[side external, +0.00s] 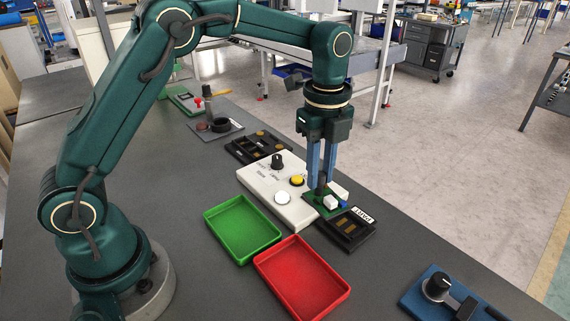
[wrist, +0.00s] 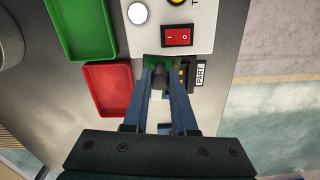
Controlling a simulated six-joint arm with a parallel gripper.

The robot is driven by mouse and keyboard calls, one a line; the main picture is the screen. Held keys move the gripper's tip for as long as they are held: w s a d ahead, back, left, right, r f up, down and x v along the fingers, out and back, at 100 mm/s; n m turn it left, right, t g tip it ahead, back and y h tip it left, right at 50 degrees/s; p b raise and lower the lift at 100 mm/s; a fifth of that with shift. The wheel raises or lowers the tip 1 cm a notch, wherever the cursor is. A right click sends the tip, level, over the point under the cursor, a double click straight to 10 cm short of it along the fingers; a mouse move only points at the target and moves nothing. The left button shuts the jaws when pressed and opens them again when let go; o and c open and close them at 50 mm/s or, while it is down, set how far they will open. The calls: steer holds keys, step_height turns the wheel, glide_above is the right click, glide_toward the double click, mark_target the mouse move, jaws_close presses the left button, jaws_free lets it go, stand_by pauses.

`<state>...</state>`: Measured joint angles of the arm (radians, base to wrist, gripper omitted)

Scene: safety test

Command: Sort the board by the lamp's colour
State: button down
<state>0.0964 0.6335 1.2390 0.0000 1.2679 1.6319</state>
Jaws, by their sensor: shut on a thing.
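My gripper (side external: 321,186) points down and its blue fingers are shut on a dark upright post of the green board (side external: 312,205). The board carries a white block and a blue part. It sits at the right end of the white tester (side external: 262,186), beside the black PART holder (side external: 357,220); I cannot tell whether it is lifted. The tester has a white round disc (side external: 283,198), a yellow round piece (side external: 297,181), a black knob (side external: 277,161) and a red rocker switch (wrist: 177,37). No red or green lamp light shows.
An empty green tray (side external: 211,217) and an empty red tray (side external: 263,264) stand in front of the tester. A blue-based device (side external: 438,288) is at lower right. A black slotted tray (side external: 238,153) and other fixtures stand behind. Bare bench lies right of the red tray.

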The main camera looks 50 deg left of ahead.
steer(key=s+a+r+n, duration=0.2)
steer(key=s+a, duration=0.7)
steer(key=s, duration=0.4)
steer(key=shift+f, duration=2.7)
steer(key=shift+f, duration=0.9)
steer(key=c, duration=0.6)
jaws_free()
steer(key=shift+c, duration=0.2)
step_height(320, 180, up, 7)
